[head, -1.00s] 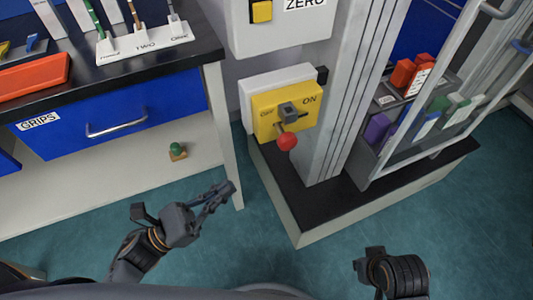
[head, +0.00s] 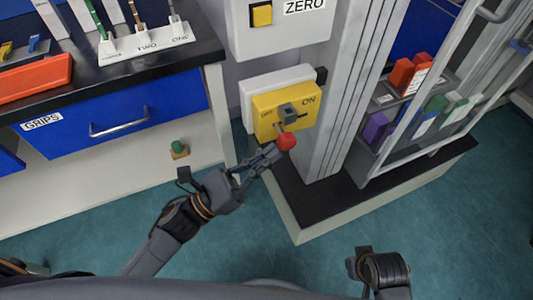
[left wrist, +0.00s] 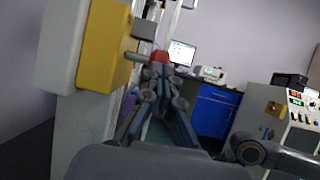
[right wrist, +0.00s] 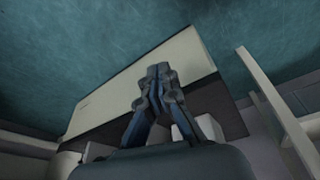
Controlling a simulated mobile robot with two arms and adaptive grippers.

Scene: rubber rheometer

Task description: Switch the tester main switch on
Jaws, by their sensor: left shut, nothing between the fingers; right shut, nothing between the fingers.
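The main switch is a yellow box (head: 264,118) marked OFF and ON on the side of the tester column. Its lever ends in a red knob (head: 286,141), which hangs below the box's middle. My left gripper (head: 273,152) is shut and empty, its fingertips right beside the knob on its lower left. In the left wrist view the fingertips (left wrist: 159,72) overlap the red knob (left wrist: 160,56); I cannot tell whether they touch. My right gripper (right wrist: 158,72) is shut and empty, pointing at the floor area by the tester's base.
A grey box with a ZERO label (head: 280,25) is above the switch. The bench with a blue GRIPS drawer (head: 110,118) stands at left. A glass-doored rack with coloured blocks (head: 420,100) is at right. The tester's black base (head: 325,200) lies below the switch.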

